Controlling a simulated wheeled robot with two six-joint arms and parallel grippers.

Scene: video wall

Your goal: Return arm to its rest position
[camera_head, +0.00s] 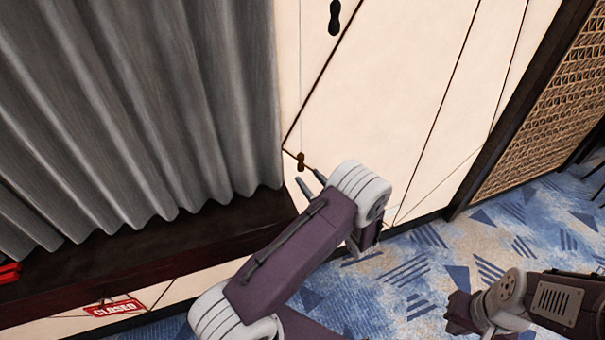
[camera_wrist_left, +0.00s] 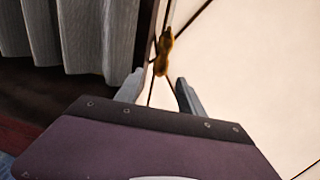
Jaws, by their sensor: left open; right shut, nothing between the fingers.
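My left gripper (camera_head: 311,182) is raised in front of the pale wall panel, with its two fingers apart. In the left wrist view its fingers (camera_wrist_left: 160,92) also stand apart. A small brass pull (camera_head: 301,161) on a thin cord hangs just beyond the fingertips. In the left wrist view the pull (camera_wrist_left: 163,52) appears above and between the fingertips, and I see no grip on it. My right arm (camera_head: 540,303) is low at the right edge over the carpet. My right gripper (camera_head: 462,313) shows only partly, and its fingertips are hard to make out.
Grey curtains (camera_head: 130,110) hang at left above a dark wooden ledge (camera_head: 150,243). A red CLOSED sign (camera_head: 115,308) hangs below it. A dark pull (camera_head: 334,17) hangs higher up. Blue patterned carpet (camera_head: 420,265) lies open at lower right, beside a woven panel (camera_head: 545,110).

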